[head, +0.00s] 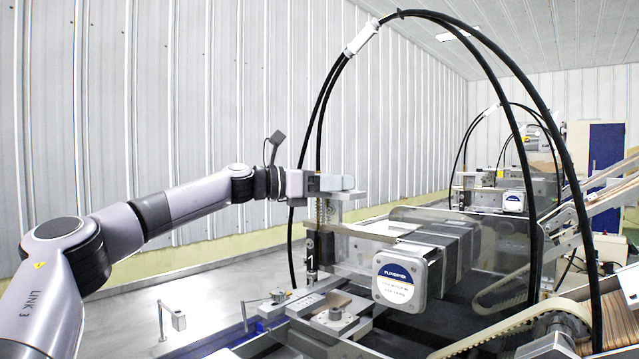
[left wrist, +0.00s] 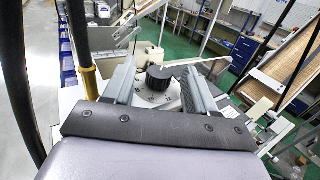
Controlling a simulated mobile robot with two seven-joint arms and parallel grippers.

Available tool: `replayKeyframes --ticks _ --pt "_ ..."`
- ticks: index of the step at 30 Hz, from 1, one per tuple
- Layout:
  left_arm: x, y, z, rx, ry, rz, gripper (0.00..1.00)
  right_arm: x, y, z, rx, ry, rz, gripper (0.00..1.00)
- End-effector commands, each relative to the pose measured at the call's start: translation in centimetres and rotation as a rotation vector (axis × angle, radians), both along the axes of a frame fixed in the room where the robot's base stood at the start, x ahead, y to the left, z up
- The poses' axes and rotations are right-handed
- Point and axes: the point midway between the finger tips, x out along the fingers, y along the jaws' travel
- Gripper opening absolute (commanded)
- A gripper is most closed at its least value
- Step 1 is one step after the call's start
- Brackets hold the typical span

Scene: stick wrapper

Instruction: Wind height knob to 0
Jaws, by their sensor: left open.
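The height knob, a black ribbed round knob (left wrist: 159,84), shows in the left wrist view. It stands on a pale grey plate with small dark marks, and a small light mark shows on its top. My left gripper (left wrist: 160,72) is open, with one grey finger on each side of the knob and a visible gap on both sides. I cannot tell how deep the knob sits between the fingers. In the head view my left gripper (head: 337,183) is over the top of the machine's post, and the knob is hidden there. My right gripper is not in view.
The wrapper's round-cornered label box (head: 399,278) is right of and below my left gripper. Black hoses (head: 515,75) arch over the machine, and one passes close behind the gripper. A yellow post (left wrist: 88,80) stands left of the fingers. Open floor (head: 215,290) lies left of the machine.

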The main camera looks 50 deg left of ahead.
Motion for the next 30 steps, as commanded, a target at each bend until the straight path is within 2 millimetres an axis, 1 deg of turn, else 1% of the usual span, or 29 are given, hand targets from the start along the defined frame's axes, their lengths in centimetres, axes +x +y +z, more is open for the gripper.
replayKeyframes --ticks 9,15,21,30 --pt "-3.3 1.6 0.1 -0.004 -0.006 0.001 0.56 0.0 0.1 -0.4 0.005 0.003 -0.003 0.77" --pt "-4.9 2.4 0.1 -0.001 -0.005 0.001 0.56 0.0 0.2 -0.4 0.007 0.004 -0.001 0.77" --pt "-5.7 2.8 0.0 -0.002 -0.004 0.001 0.56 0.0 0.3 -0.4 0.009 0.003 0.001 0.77" --pt "-5.9 2.9 0.0 -0.002 -0.001 0.001 0.56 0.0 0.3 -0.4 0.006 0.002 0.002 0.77"
